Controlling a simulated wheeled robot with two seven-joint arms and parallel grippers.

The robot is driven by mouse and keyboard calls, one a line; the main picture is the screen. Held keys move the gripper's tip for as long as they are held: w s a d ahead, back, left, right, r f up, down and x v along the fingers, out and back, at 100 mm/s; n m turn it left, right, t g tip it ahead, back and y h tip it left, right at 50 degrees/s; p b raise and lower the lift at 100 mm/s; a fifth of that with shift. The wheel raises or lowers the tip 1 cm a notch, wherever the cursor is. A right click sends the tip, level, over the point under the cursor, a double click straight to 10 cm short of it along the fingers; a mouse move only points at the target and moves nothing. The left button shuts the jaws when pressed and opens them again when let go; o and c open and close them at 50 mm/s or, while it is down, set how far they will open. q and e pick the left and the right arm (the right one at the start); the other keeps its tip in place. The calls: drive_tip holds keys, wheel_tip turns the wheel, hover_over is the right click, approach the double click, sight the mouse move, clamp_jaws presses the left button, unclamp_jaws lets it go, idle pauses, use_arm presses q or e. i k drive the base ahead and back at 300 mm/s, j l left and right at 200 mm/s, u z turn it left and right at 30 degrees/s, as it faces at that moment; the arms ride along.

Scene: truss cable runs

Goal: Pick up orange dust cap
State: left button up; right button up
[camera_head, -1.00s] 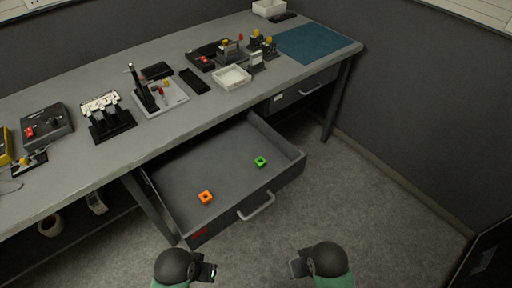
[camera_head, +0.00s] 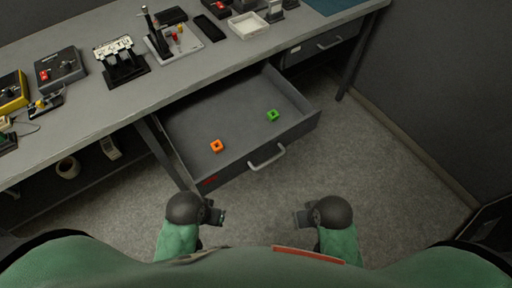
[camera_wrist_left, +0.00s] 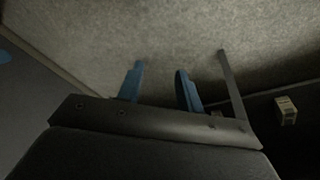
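The orange dust cap (camera_head: 216,146), a small square piece with a dark hole, lies on the floor of the open drawer (camera_head: 186,125), near its front left. A similar green cap (camera_head: 272,115) lies farther right in the same drawer. My left gripper (camera_head: 220,217) is in front of the drawer, low and apart from the orange cap. In the left wrist view its two blue fingers (camera_wrist_left: 158,88) stand apart with nothing between them. My right gripper (camera_head: 299,219) is also in front of the drawer, to the right; its fingers are too small to read.
The drawer's front panel and handle (camera_head: 267,157) stand between my grippers and the caps. The workbench (camera_head: 110,101) above holds several devices and a white tray (camera_head: 249,25). A bench leg (camera_head: 166,154) stands left of the drawer.

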sight(217, 146)
drive_tip(key=k+j+z, duration=0.15)
drive_tip(key=j+z, duration=0.15)
drive_tip(key=j, duration=0.15)
drive_tip(key=k+j+z, duration=0.25)
drive_tip(key=j, duration=0.15)
drive_tip(key=k+j+z, duration=0.15)
drive_tip(key=j+z, duration=0.15)
drive_tip(key=k+j+z, duration=0.3)
drive_tip(key=j, duration=0.15)
